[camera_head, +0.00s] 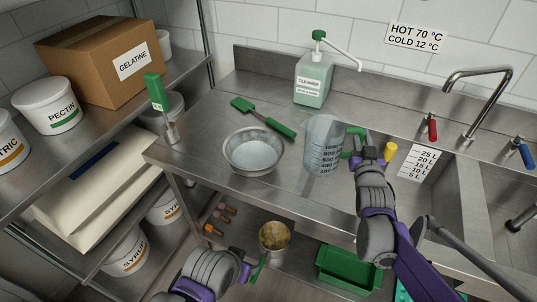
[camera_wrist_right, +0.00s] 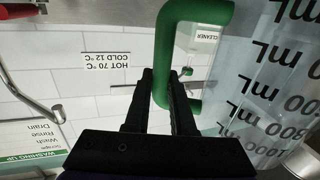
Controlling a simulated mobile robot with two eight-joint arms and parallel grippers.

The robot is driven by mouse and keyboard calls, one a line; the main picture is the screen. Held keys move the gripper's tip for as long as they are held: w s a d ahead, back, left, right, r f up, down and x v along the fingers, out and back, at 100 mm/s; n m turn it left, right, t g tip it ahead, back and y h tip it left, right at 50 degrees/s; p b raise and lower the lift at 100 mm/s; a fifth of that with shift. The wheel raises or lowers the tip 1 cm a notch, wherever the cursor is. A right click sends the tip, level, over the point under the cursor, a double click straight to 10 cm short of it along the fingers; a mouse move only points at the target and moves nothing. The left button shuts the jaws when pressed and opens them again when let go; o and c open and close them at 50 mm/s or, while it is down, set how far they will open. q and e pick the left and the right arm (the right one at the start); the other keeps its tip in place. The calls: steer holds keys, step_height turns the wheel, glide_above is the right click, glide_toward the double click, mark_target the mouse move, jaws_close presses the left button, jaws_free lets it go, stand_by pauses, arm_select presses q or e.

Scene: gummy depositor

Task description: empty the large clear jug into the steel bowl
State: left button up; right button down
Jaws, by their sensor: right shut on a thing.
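The large clear jug (camera_head: 323,146) with dark volume marks and a green handle stands out right of the steel bowl, near the sink's left edge. It looks roughly upright; I cannot tell whether its base touches the counter or how full it is. My right gripper (camera_head: 378,152) is shut on the jug's green handle, which also shows between the fingers in the right wrist view (camera_wrist_right: 168,92). The steel bowl (camera_head: 253,150) sits on the counter, apart from the jug; its inside looks pale.
A green-handled scraper (camera_head: 262,118) lies behind the bowl. A cleaner bottle (camera_head: 312,80) stands at the back. The sink (camera_head: 440,185) with a tap (camera_head: 480,95) is on the right. Shelves with tubs and a gelatine box (camera_head: 110,60) are on the left.

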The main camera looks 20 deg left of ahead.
steer(key=shift+w+d+f, duration=0.2)
steer(key=shift+d+f, duration=0.1)
steer(key=shift+f, duration=0.05)
steer(key=shift+s+a+r, duration=0.2)
steer(key=shift+a+r, duration=0.1)
steer(key=shift+r, duration=0.1)
step_height(320, 180, up, 5)
steer(key=p, duration=0.3)
steer(key=shift+w+f+p, duration=0.1)
steer(key=shift+f+p, duration=0.1)
steer(key=shift+p, duration=0.1)
steer(key=shift+s+d+f, duration=0.1)
steer(key=shift+s+d, duration=0.15)
steer(key=shift+d, duration=0.1)
arm_select(q)
steer(key=shift+w+d+r+b, duration=0.1)
steer(key=shift+d+r+b, duration=0.1)
steer(key=shift+r+b, duration=0.25)
steer(key=shift+d+r+b, duration=0.15)
steer(key=shift+r+b, duration=0.05)
steer(key=shift+r, duration=0.45)
arm_select(e)
steer(key=d+v, duration=0.1)
steer(key=v, duration=0.6)
steer(key=shift+d, duration=0.25)
steer(key=shift+w, duration=0.1)
